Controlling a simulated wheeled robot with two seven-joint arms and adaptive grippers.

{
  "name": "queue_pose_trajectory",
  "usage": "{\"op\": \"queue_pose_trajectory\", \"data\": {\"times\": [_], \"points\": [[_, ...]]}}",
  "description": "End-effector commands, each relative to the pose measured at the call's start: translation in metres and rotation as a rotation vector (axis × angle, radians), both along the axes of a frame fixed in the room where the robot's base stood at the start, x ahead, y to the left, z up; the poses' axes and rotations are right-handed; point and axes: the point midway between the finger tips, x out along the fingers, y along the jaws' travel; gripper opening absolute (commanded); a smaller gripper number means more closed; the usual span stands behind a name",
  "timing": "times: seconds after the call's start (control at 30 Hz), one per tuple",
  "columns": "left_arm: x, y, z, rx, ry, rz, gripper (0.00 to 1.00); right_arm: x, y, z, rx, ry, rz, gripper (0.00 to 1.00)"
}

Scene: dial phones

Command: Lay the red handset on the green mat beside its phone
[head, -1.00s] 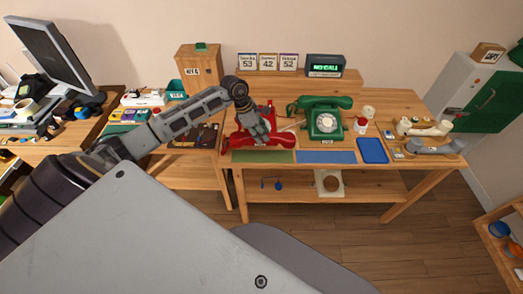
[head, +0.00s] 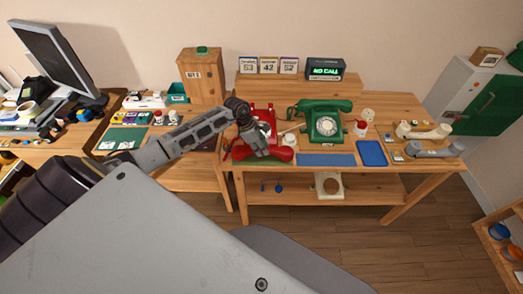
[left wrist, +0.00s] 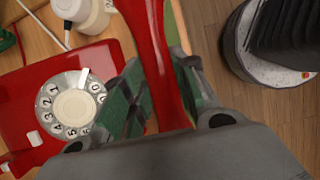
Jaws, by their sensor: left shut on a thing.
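My left gripper (head: 258,148) is shut on the red handset (head: 283,154), gripping it around its middle. The handset lies crosswise at the front left of the table, in front of the red phone (head: 263,110). My right gripper is not in view.
A green phone (head: 324,122) stands to the right, behind a blue mat (head: 326,160) and a blue tray (head: 371,153). A cream handset (head: 424,130) and a grey handset (head: 434,150) lie at the right end. A wooden box (head: 201,78) stands at the back left.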

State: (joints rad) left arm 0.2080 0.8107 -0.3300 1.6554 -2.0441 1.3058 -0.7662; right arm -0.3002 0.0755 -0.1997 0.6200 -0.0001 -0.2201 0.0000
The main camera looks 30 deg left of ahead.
Motion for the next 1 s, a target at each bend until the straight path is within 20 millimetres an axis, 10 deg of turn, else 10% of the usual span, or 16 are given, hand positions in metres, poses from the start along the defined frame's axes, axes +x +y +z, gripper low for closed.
{"op": "queue_pose_trajectory", "data": {"times": [0.67,0.7,1.0], "points": [[0.001,0.000,-0.022,-0.001,-0.003,0.000,0.00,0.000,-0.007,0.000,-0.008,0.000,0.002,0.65],[0.000,0.000,-0.023,-0.001,-0.001,0.000,0.29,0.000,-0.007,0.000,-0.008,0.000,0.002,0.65],[0.000,0.000,-0.022,-0.001,-0.001,0.000,0.50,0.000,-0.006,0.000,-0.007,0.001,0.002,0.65]]}}
